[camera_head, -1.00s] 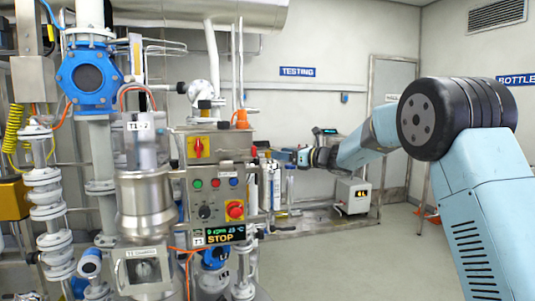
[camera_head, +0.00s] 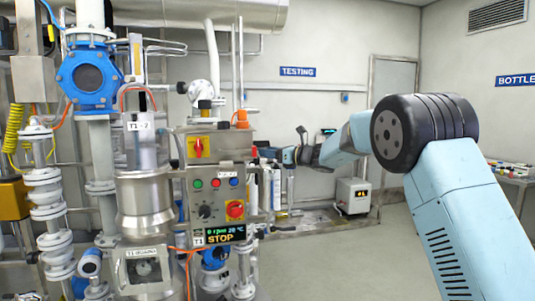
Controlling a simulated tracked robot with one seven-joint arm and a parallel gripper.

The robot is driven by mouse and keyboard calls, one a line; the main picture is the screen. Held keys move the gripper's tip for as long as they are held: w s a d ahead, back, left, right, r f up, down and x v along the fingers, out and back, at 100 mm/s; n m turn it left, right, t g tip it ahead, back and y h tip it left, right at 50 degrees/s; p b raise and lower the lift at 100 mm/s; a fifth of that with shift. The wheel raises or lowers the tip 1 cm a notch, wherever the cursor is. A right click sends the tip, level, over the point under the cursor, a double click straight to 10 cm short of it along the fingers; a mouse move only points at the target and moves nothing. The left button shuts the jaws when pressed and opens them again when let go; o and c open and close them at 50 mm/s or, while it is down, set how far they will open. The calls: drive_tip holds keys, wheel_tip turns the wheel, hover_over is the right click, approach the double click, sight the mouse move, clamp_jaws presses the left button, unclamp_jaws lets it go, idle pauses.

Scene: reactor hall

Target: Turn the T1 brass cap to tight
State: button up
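The T1 control box (camera_head: 217,200) stands left of centre, with coloured buttons, a red knob on yellow and a display reading STOP. Left of it is a steel vessel (camera_head: 147,207), with a T1-2 label above it. I cannot make out a brass cap for certain. My gripper (camera_head: 262,152) is at the far end of my blue arm, beside the right edge of the box and farther back. It is small and dark there, and its fingers cannot be told apart.
Blue-flanged pipes (camera_head: 90,77) and white ribbed insulators (camera_head: 50,215) crowd the left. A white unit (camera_head: 353,197) stands on the floor behind my arm. A table (camera_head: 515,178) with small items is at the right edge. Floor at centre right is clear.

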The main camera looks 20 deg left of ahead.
drive_tip(key=c, duration=0.5)
drive_tip(key=shift+t, duration=0.3)
drive_tip(key=shift+c, duration=0.2)
drive_tip(key=shift+m+t+h, duration=0.3)
drive_tip(key=shift+m+t, duration=0.3)
drive_tip(key=o, duration=0.9)
drive_tip(key=shift+o, duration=0.2)
drive_tip(key=shift+d, duration=0.1)
drive_tip(key=v, duration=1.3)
drive_tip(key=shift+d, duration=0.3)
